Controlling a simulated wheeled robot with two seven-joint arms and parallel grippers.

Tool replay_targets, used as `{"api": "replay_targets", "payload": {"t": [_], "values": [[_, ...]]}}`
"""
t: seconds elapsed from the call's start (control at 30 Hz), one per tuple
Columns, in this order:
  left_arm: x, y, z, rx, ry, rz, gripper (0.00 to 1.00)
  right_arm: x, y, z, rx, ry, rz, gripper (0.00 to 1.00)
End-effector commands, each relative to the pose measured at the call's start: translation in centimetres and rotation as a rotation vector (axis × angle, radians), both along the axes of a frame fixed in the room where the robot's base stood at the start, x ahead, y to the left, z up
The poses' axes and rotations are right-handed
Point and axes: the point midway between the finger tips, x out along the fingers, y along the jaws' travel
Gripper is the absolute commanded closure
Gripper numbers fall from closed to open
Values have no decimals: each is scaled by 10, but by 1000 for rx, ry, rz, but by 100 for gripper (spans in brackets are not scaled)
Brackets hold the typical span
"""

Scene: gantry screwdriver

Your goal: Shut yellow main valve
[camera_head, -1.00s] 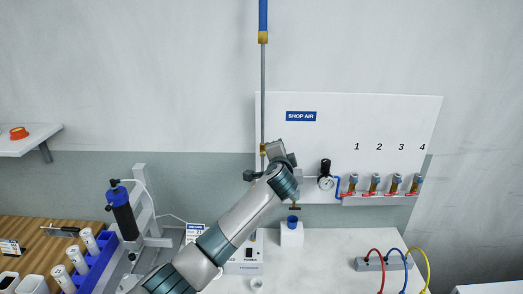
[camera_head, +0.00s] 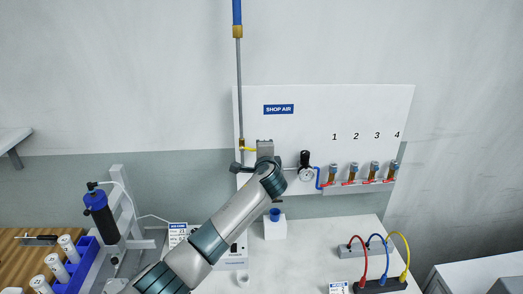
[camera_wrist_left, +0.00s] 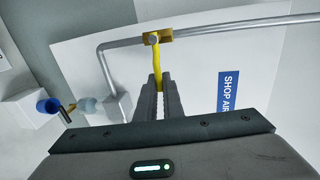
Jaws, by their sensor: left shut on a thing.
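The yellow main valve handle (camera_head: 249,149) sticks out sideways to the right from a brass valve body (camera_head: 241,144) on the vertical pipe at the panel's left edge. In the left wrist view the handle (camera_wrist_left: 157,64) lies roughly square to the pipe, with the brass body (camera_wrist_left: 157,37) at its far end. My left gripper (camera_head: 262,150) is at the handle's free end. In the left wrist view its fingers (camera_wrist_left: 157,88) are shut on the handle, hiding that end. My right gripper is not in view.
The white panel (camera_head: 340,105) carries a SHOP AIR sign, a gauge (camera_head: 306,174) and several numbered small valves (camera_head: 353,173) right of my gripper. Below, the bench holds a white block (camera_head: 275,229) with a blue cup and coloured hoses (camera_head: 385,245).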

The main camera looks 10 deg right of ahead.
Motion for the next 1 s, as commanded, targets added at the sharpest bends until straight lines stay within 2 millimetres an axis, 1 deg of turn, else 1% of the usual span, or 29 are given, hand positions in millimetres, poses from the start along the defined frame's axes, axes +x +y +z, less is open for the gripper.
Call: {"api": "replay_targets", "payload": {"t": [0.07, 0.1, 0.17, 0.5, 0.67, 0.87, 1.0], "values": [[1, 2, 1, 2, -1, 3, 100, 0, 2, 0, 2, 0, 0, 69], [1, 2, 1, 2, -1, 3, 88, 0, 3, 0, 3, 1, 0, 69], [1, 2, 0, 2, -1, 3, 74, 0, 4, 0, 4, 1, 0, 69], [0, 1, 0, -1, 0, 1, 74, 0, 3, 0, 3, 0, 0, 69], [-4, 0, 0, -2, 0, -1, 74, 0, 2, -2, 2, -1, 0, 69], [-17, 0, 2, -3, -1, -1, 74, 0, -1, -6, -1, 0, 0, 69], [-31, 1, 4, -3, 0, 0, 74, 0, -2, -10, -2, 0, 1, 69]]}}
